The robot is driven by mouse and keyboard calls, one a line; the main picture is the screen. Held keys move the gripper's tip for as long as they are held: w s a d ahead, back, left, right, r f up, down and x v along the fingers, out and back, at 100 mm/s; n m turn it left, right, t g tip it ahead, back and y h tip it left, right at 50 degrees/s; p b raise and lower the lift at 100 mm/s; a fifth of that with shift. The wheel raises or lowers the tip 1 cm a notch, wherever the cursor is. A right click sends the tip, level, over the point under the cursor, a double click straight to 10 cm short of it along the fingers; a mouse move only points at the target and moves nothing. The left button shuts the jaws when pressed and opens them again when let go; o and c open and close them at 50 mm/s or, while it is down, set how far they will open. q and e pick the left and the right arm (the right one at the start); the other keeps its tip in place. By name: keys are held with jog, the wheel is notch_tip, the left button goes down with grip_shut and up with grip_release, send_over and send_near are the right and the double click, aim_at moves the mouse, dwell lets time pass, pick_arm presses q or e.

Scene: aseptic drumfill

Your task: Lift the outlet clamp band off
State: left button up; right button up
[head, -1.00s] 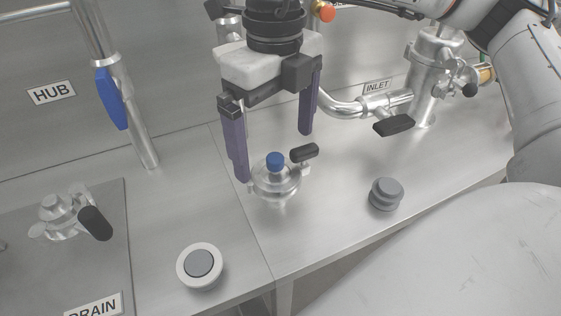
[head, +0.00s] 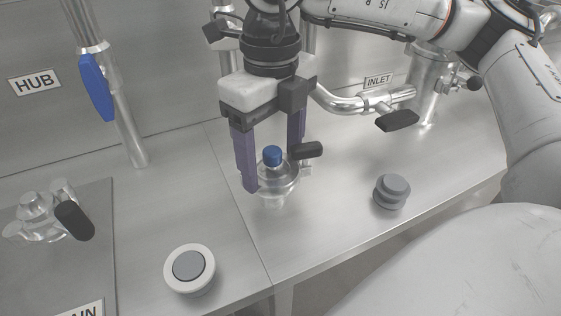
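The outlet clamp band (head: 292,186) is a shiny metal ring with a black handle (head: 309,150) pointing right. It sits around a clear, glass-like outlet fitting with a blue cap (head: 272,155), at the middle of the bench. My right gripper (head: 272,165) comes down from above with its two purple fingers on either side of the band. The left finger's tip lies against the band's left edge. The right finger's tip is hidden behind the cap and handle. The fingers look closed on the band, which still appears at bench height. My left gripper is not in view.
A grey stepped knob (head: 391,191) stands to the right, and a round white-rimmed button (head: 189,268) stands front left. The inlet pipe (head: 350,104) and its black handle (head: 398,121) are behind right. A drain fitting (head: 40,212) is at far left. Bench between is clear.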

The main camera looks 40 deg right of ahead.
jog(key=o, duration=0.4)
jog(key=c, duration=0.6)
jog(key=shift+c, duration=0.3)
jog(key=shift+r, duration=0.35)
jog(key=shift+r+p, duration=0.25)
jog(key=shift+p, duration=0.05)
jog(key=shift+r+p, duration=0.9)
jog(key=shift+r, duration=0.35)
jog(key=shift+r+p, duration=0.8)
jog(key=shift+r, duration=0.55)
